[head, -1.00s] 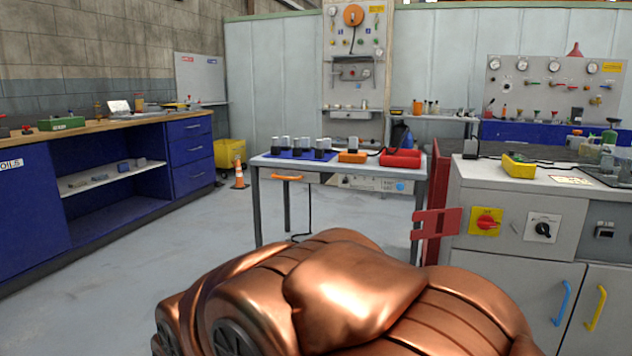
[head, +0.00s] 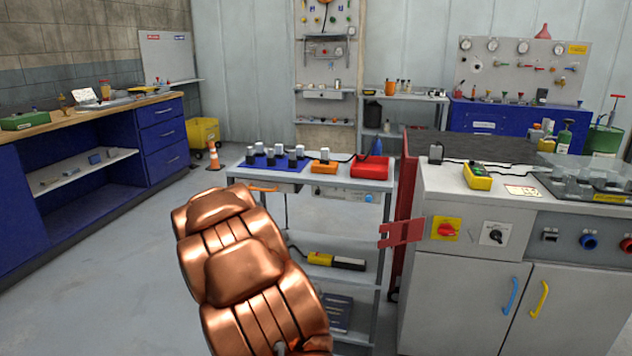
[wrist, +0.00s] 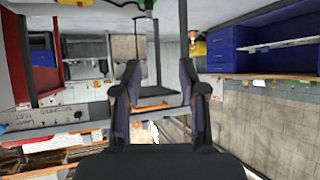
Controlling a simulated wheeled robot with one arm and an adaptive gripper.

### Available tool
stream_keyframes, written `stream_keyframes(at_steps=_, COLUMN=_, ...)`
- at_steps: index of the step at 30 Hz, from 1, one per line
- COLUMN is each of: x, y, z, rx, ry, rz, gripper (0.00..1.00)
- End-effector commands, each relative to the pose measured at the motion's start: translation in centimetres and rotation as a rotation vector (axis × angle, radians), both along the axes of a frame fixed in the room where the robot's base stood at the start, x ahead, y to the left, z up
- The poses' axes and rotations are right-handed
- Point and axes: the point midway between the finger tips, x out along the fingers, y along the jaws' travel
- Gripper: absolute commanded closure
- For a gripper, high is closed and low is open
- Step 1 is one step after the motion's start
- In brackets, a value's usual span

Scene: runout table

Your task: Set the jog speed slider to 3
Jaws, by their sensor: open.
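I cannot make out a jog speed slider or its scale for certain in either view. A grey panel (head: 345,194) with small controls and a blue knob (head: 369,198) is on the front of the middle table; its lettered front also shows upside down in the wrist view (wrist: 50,116). A yellow control box (head: 478,177) lies on the right bench, its details too small to read. My gripper (wrist: 160,75) is open and empty in the wrist view, its two dark fingers apart, with an orange handle (wrist: 150,107) showing beyond them. The head view does not show the fingers clearly.
A red bracket (head: 401,232) juts beside the grey right bench (head: 455,290). Floor (head: 110,270) is clear at left; an orange cone (head: 214,156) stands behind.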

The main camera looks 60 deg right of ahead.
Motion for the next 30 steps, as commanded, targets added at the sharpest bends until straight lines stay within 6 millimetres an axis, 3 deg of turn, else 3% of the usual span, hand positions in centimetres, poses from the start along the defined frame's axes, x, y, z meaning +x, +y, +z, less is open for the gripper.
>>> stream_keyframes(at_steps=1, x=-0.2, y=-2.8, z=1.5, rx=-0.043, ry=-0.03, rz=-0.043, gripper=0.58)
stream_keyframes(at_steps=6, x=-1.5, y=-11.2, z=5.1, rx=-0.221, ry=-0.147, rz=-0.175, gripper=0.58)
stream_keyframes(at_steps=12, x=-4.6, y=-18.1, z=8.2, rx=-0.406, ry=-0.24, rz=-0.298, gripper=0.58)
stream_keyframes(at_steps=15, x=-5.9, y=-19.9, z=9.3, rx=-0.47, ry=-0.268, rz=-0.335, gripper=0.58)
stream_keyframes(at_steps=20, x=-6.9, y=-21.3, z=9.8, rx=-0.519, ry=-0.286, rz=-0.363, gripper=0.58)
stream_keyframes(at_steps=30, x=-6.2, y=-23.8, z=10.0, rx=-0.525, ry=-0.291, rz=-0.368, gripper=0.58)
